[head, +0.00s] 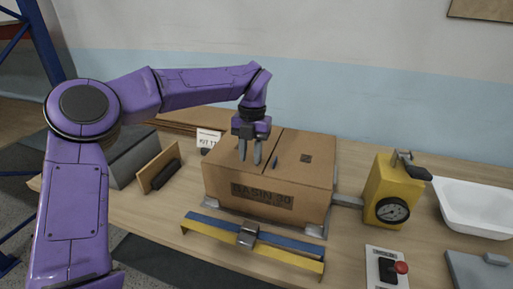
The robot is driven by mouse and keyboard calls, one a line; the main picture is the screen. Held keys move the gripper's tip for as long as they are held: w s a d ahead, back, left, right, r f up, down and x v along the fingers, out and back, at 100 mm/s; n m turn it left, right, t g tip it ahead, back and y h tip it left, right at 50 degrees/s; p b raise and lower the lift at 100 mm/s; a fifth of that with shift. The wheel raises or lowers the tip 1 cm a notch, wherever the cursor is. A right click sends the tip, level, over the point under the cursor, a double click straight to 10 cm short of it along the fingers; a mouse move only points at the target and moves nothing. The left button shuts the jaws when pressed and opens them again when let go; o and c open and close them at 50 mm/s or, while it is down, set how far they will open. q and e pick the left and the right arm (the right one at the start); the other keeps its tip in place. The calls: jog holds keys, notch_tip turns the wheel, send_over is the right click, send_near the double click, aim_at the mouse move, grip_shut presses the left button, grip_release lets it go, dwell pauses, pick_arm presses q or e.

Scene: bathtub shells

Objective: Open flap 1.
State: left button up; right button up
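A closed brown cardboard box (268,198) labelled "BASIN 30" sits on the wooden table. Two top flaps meet at a seam: a left flap (222,160) and a right flap (310,150). I cannot tell which one is flap 1. A small dark tab (275,161) stands near the seam. My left gripper (250,161) points down over the left flap, just left of the tab. Its two fingers are apart with nothing visible between them. I cannot tell whether the fingertips touch the cardboard. My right gripper is out of view.
A yellow device with a dial (386,195) stands right of the box, beside a white basin (475,208). A blue and yellow bar fixture (255,246) lies in front. A control box with a red button (401,267) is at front right. A card (208,137) stands behind left.

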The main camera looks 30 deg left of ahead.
pick_arm(q)
jog(key=w+r+t, duration=0.1)
jog(key=w+r, duration=0.5)
jog(key=shift+m, duration=0.3)
jog(key=f, duration=0.3)
jog(key=f+p, duration=0.1)
jog(key=f, duration=0.6)
jog(key=shift+s+a+p, duration=0.15)
jog(key=shift+a+p, duration=0.2)
jog(key=shift+a, duration=0.05)
jog(key=shift+c, duration=0.3)
grip_shut()
